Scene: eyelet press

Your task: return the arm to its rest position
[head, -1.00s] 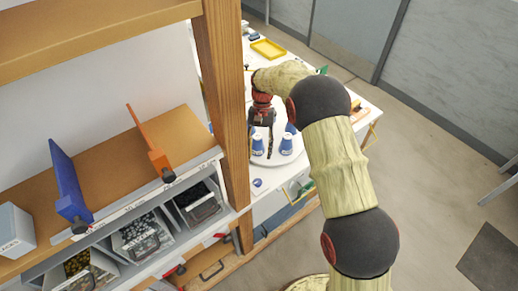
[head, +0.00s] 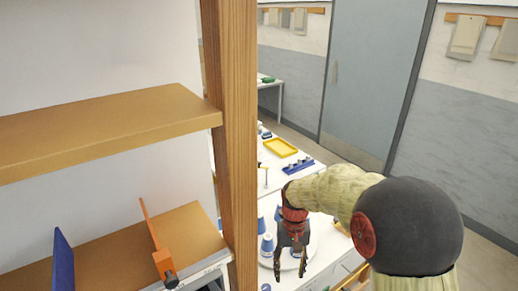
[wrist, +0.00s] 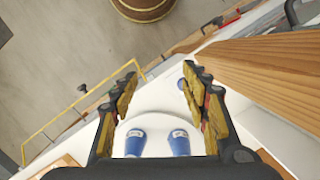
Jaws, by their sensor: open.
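My gripper (head: 291,258) hangs from my bent arm over the white table in the head view, just right of the wooden post. In the wrist view my gripper (wrist: 160,95) is open, with its two fingers well apart and nothing between them. Blue cups (head: 267,245) stand on a round white plate (head: 317,262) behind and beside the fingers in the head view. Two blue cups (wrist: 180,142) also show near the palm in the wrist view. My gripper does not visibly hold any of them.
A wooden post (head: 232,130) and shelf (head: 110,130) stand close on the left. An orange holder (head: 157,245) and a blue one (head: 62,262) sit on the lower shelf. A yellow tray (head: 280,147) lies farther back. Open floor (wrist: 70,50) shows in the wrist view.

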